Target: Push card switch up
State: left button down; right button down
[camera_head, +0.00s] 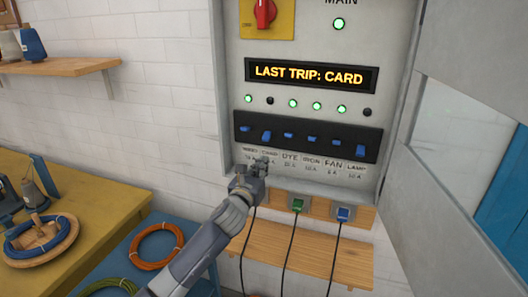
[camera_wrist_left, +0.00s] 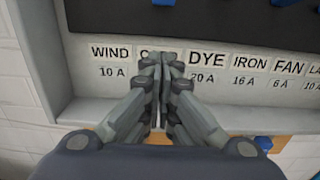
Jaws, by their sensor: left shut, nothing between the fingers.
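The card switch (camera_head: 266,136) is a small blue lever, second from the left in the black switch strip (camera_head: 301,137) on the grey panel. It hangs lower than the wind switch beside it, like the lamp switch at the right end. The light above it is dark. My left gripper (camera_head: 260,163) is just below it, in front of the card label, which it mostly covers. In the left wrist view the closed fingertips (camera_wrist_left: 166,58) point at that label between the wind and dye labels, with nothing held. My right gripper is not seen.
The display (camera_head: 310,75) reads "LAST TRIP: CARD". A red rotary knob (camera_head: 264,12) is above. The open cabinet door (camera_head: 446,205) stands at right. Green (camera_head: 297,205) and blue (camera_head: 344,213) plugs with hanging cables sit below the panel. A yellow table (camera_head: 100,215) is at left.

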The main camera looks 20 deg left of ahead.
aim_at(267, 136)
pick_arm(q)
jog(key=w, duration=0.2)
jog(key=shift+w+r, duration=0.1)
jog(key=shift+w, duration=0.2)
jog(key=shift+w+d+r+p, duration=0.1)
jog(key=shift+w+r+p, duration=0.1)
jog(key=shift+r+p, duration=0.4)
jog(key=shift+s+r+p, duration=0.4)
jog(key=shift+r+p, duration=0.05)
jog(key=shift+r, duration=0.2)
jog(key=shift+s+r+p, duration=0.35)
jog(key=shift+r+p, duration=0.1)
jog(key=shift+r, duration=0.15)
jog(key=shift+w+f, duration=0.1)
jog(key=shift+w, duration=0.05)
